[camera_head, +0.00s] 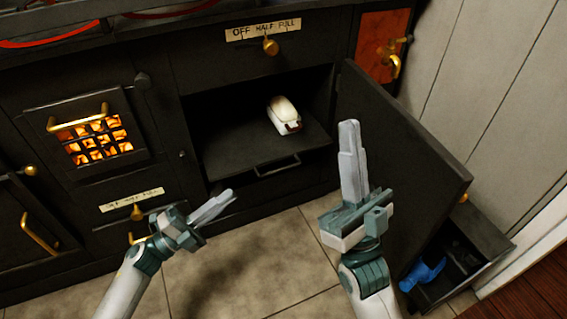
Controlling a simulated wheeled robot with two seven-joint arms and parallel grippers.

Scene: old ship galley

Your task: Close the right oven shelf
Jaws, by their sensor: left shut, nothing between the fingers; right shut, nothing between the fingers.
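The black stove stands across the view with its right oven open. The oven shelf (240,155) is a dark flat plate with a handle (277,165) on its front edge, and it reaches out toward the opening. A white loaf-like object (284,114) sits on it. The oven door (405,140) is swung open to the right. My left gripper (222,199) is shut and empty, below and left of the shelf. My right gripper (349,128) is shut and empty, in front of the door, right of the shelf handle.
A glowing firebox grate (96,138) is at the left. Below right, an open drawer (466,260) holds a blue cloth-like item (422,272). A brass knob (271,46) sits above the oven. Tiled floor (265,260) is clear between my arms. A pale panelled wall (490,80) bounds the right.

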